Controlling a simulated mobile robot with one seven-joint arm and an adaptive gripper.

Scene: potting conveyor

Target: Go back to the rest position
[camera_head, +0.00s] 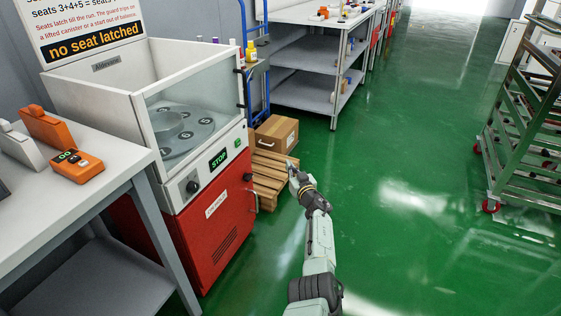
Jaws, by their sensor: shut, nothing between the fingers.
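My gripper (292,170) is at the end of my pale green arm, which reaches up from the bottom of the head view. It is small in the picture and shut, with nothing seen in it. It shows in front of the wooden pallet and the cardboard box, right of the red and white machine (222,205). I cannot tell how far it is from the pallet. It looks clear of the machine's front.
A grey table (120,165) with an orange control box (76,167) stands at the left. A cardboard box (277,134) sits on a wooden pallet (266,184). A wheeled metal rack (515,150) stands at the right. The green floor (420,200) between is open.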

